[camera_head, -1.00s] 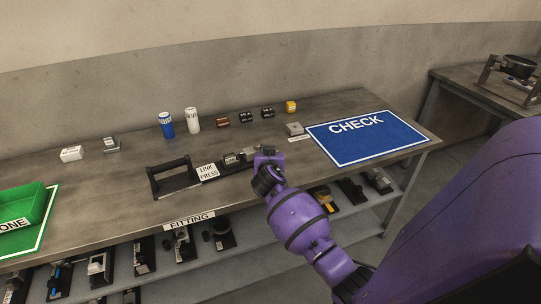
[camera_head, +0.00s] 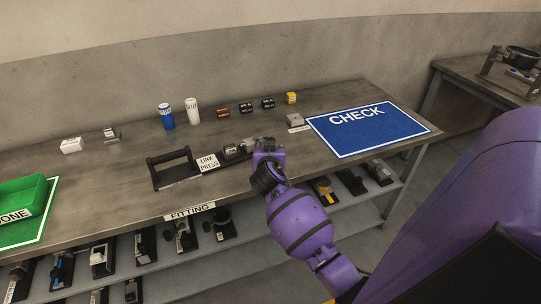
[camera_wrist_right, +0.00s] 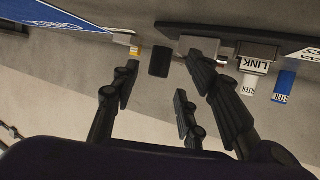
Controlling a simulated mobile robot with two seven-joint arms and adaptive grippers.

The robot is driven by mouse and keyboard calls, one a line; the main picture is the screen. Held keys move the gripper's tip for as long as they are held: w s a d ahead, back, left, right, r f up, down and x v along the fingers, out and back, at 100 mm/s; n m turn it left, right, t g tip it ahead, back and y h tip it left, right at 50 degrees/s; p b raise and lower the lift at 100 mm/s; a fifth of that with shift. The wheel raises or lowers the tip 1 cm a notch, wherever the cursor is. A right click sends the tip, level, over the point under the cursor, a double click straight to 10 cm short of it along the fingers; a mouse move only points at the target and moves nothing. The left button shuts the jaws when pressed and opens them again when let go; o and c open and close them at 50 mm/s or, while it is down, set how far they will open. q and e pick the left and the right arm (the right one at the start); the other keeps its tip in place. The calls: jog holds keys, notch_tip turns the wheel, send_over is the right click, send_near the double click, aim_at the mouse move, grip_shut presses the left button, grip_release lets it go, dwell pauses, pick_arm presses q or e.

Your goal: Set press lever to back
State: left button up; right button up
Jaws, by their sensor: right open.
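The link press (camera_head: 176,182) is a black fixture near the front edge of the bench, with a black handle frame at its left, a "LINK PRESS" label (camera_head: 208,163) and a metal block (camera_head: 230,152) on its rail. My right gripper (camera_head: 267,147) is at its right end and hides that part. In the right wrist view, which is upside down, the right gripper (camera_wrist_right: 160,78) is open. A dark cylinder (camera_wrist_right: 159,62), perhaps the lever's grip, shows between its fingers; I cannot tell whether they touch it. The lever's position is unclear. My left gripper is out of view.
A blue CHECK mat (camera_head: 365,130) lies to the right, with a small grey part (camera_head: 294,120) beside it. Blue (camera_head: 166,117) and white (camera_head: 192,112) cylinders and several small blocks stand behind the press. A green bin (camera_head: 22,205) is at left. A lower shelf holds several fixtures.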

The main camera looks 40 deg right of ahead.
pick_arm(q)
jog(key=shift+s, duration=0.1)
pick_arm(e)
jog(key=v, duration=0.7)
jog(key=shift+s, duration=0.2)
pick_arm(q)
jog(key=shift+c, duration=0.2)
pick_arm(e)
jog(key=shift+a+r, duration=0.1)
jog(key=shift+r, duration=0.05)
